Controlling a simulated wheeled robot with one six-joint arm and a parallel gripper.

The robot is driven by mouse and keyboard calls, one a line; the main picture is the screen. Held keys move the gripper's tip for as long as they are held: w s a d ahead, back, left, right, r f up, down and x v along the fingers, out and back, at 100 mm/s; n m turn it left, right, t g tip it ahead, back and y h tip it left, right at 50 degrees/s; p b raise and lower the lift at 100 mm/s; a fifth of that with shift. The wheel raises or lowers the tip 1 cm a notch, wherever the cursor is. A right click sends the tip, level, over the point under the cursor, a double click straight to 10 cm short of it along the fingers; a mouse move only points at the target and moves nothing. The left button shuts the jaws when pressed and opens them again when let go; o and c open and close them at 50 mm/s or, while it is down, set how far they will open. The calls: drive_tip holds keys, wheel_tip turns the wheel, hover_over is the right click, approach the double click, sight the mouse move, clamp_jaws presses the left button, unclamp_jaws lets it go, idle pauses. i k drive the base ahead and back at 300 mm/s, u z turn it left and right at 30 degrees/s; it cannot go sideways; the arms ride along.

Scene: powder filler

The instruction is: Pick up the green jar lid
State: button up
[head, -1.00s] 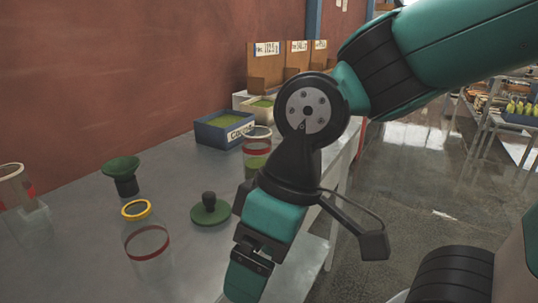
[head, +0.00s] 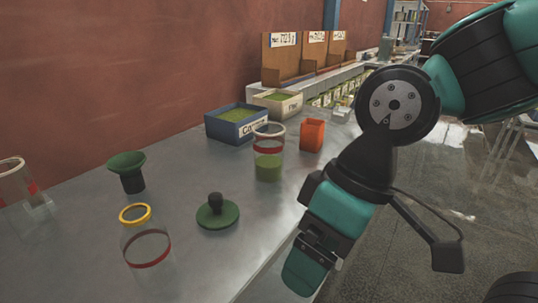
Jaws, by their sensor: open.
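The green jar lid (head: 217,212) lies on the grey table, a flat disc with a dark knob standing up in its middle. My gripper (head: 302,278) is at the lower right, beyond the table's right edge in the picture, pointing down and apart from the lid. It is open, and I see nothing between its fingers. A clear jar with a yellow rim and a red band (head: 147,243) stands left of the lid. A clear jar with a red band and green powder (head: 268,160) stands behind the lid to the right.
A dark green funnel (head: 127,171) stands at the left. Behind are a blue box of green powder (head: 236,123), a white box (head: 278,103) and an orange container (head: 312,135). Another clear container (head: 14,185) is at the far left. The table around the lid is clear.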

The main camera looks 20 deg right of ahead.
sight(217, 214)
drive_tip(key=u, duration=0.05)
drive_tip(key=k, duration=0.5)
drive_tip(key=u, duration=1.65)
drive_tip(key=i, duration=0.6)
drive_tip(key=z, duration=0.65)
